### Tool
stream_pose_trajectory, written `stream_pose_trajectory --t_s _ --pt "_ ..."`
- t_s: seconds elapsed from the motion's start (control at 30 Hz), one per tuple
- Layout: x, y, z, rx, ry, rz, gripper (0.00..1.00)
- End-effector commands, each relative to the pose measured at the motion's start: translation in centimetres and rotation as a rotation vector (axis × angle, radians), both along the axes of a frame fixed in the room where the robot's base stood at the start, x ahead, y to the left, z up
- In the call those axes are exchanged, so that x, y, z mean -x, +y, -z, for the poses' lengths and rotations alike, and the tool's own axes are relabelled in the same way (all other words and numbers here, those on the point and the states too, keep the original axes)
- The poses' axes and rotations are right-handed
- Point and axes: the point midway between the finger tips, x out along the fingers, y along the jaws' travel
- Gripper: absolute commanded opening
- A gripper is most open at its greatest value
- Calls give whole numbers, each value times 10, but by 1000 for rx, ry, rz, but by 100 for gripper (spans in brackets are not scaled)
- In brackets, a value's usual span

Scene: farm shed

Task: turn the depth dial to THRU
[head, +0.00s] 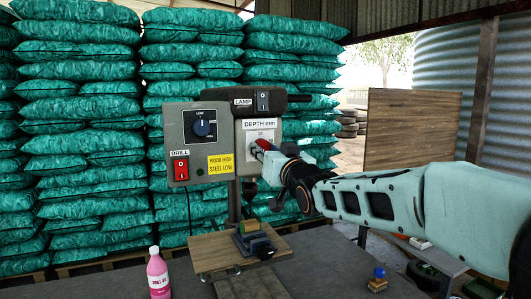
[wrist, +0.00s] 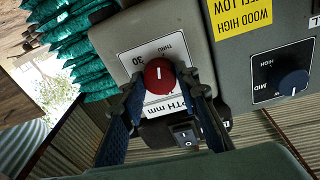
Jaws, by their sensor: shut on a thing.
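The depth dial is a round red knob with a white line, seen in the wrist view (wrist: 159,77) and partly in the head view (head: 259,145). It sits on a white scale plate (wrist: 137,60) under the DEPTH mm label (head: 262,125). My gripper (wrist: 160,82) is shut on the dial, one finger on each side. In the wrist view, which looks upside down, the white line stands nearly upright in the picture. The 30 mark lies to its upper left and THRU to its upper right. The fingers hide part of the scale.
Beside the dial are the lamp switch (head: 263,101), red drill switch (head: 180,169) and blue speed knob (head: 204,128). Below stand a clamp (head: 251,229) on a wooden board (head: 207,251) and a pink bottle (head: 158,273). Green sacks (head: 80,130) are stacked behind.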

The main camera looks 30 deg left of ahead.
Motion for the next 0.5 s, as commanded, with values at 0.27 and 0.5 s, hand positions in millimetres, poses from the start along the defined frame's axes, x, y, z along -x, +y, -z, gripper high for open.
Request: stream_pose_trajectory --t_s 0.27,0.5 --pt "0 0 0 -100 125 0 5" --pt "0 0 0 -140 176 0 5"
